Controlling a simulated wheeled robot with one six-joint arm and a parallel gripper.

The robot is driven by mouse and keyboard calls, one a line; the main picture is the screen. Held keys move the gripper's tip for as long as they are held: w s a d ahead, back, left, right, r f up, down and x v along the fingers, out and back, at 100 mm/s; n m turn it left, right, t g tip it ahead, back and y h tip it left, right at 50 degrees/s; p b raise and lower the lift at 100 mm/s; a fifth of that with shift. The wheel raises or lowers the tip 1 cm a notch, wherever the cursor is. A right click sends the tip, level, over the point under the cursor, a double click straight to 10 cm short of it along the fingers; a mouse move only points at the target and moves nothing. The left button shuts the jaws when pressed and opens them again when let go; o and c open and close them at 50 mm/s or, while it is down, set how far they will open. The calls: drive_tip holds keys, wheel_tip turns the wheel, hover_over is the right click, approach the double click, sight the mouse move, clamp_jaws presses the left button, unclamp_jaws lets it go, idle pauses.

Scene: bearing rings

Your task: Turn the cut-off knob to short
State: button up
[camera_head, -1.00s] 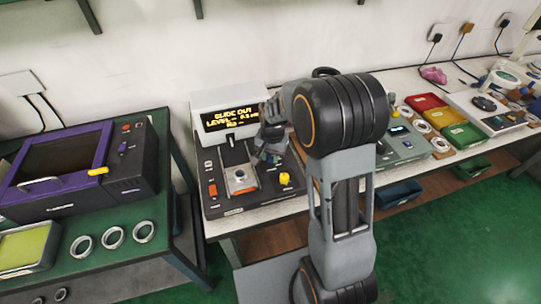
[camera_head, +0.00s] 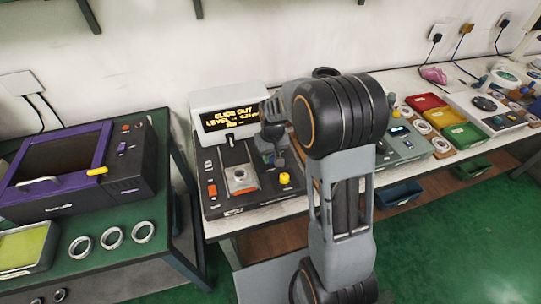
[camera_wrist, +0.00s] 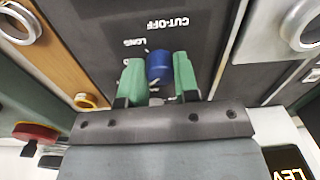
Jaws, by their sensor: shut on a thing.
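The blue cut-off knob (camera_wrist: 159,66) stands between the green fingers of my gripper (camera_wrist: 158,78) in the wrist view, and the fingers are closed on its sides. The panel behind it carries the word CUT-OFF and, nearer the knob, the word LONG, both upside down in this view. Another mark by the knob is partly covered, and no pointer on the knob is clear. In the head view my gripper (camera_head: 272,156) reaches down over the back right of the black instrument (camera_head: 215,206), and the arm hides the knob there.
A purple-framed box (camera_head: 105,150) stands on the left bench. Coloured bins (camera_head: 425,102) stand to the right.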

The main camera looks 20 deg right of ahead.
sight(272, 156)
idle(0.5)
drive_tip(key=o, duration=0.9)
drive_tip(key=shift+r, duration=0.1)
drive_tip(key=r, duration=1.3)
drive_tip(key=shift+d+r, duration=0.25)
drive_tip(key=shift+r, duration=0.1)
